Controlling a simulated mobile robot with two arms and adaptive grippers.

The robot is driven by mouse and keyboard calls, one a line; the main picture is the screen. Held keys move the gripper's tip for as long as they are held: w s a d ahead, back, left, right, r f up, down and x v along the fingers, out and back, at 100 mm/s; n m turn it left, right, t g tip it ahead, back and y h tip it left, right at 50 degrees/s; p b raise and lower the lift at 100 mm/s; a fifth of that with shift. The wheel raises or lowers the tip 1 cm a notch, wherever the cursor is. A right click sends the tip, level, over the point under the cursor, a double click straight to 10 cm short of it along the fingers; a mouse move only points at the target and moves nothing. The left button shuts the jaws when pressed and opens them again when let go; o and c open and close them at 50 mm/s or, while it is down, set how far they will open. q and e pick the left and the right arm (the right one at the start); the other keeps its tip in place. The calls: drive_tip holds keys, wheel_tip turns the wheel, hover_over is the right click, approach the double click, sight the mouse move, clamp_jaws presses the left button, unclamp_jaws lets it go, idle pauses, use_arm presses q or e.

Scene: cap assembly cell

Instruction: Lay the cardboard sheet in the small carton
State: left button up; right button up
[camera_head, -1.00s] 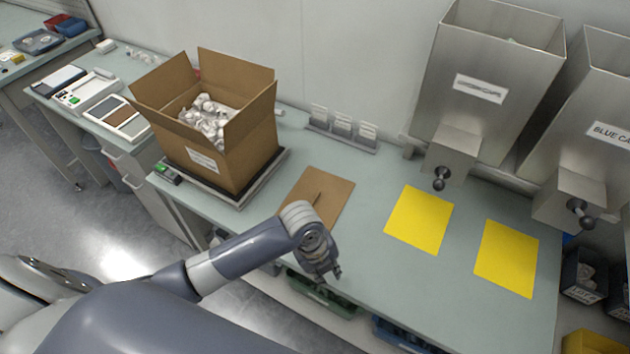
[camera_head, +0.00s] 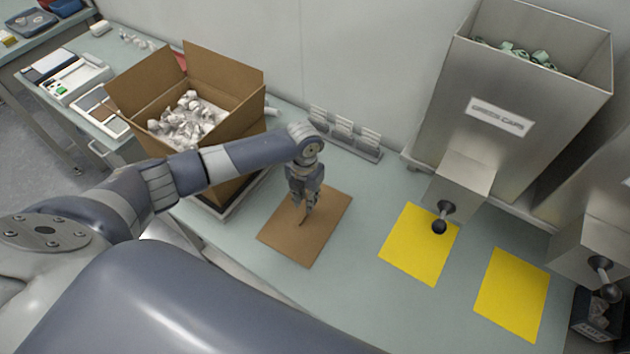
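The brown cardboard sheet (camera_head: 283,232) lies flat on the bench, with a small dark raised tab or slot near its middle. My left gripper (camera_head: 304,212) points down over the sheet, right at the tab. Its two fingertips look slightly apart; I cannot tell whether they touch the tab. The open carton (camera_head: 244,119) stands left of the sheet with its flaps up. White wrapped pieces (camera_head: 188,120) lie inside it. My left arm crosses in front of the carton and hides its lower front. My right gripper is out of view.
The carton stands on a scale (camera_head: 228,207). Two yellow mats (camera_head: 420,245) lie right of the sheet, beneath steel hoppers (camera_head: 530,110) with projecting chutes. A small card rack (camera_head: 345,137) stands by the wall. The bench between sheet and mats is clear.

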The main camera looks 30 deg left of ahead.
sight(306, 216)
use_arm(q)
drive_tip(key=shift+w, duration=0.1)
drive_tip(key=shift+s+f+b, duration=0.25)
drive_tip(key=shift+f+b, duration=0.25)
drive_tip(key=shift+b, duration=0.1)
drive_tip(key=shift+s+f+b, duration=0.2)
drive_tip(key=shift+f+b, duration=0.25)
drive_tip(key=shift+b, duration=0.1)
wheel_tip(306, 216, down, 3)
drive_tip(key=shift+w+r+b, duration=0.1)
drive_tip(key=shift+b, duration=1.1)
drive_tip(key=shift+f+b, duration=0.6)
drive_tip(key=shift+f, duration=0.05)
drive_tip(key=shift+f+b, duration=0.4)
drive_tip(key=shift+f, duration=0.2)
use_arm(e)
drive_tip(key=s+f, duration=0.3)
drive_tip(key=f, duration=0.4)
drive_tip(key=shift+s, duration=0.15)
use_arm(q)
drive_tip(key=shift+c, duration=0.6)
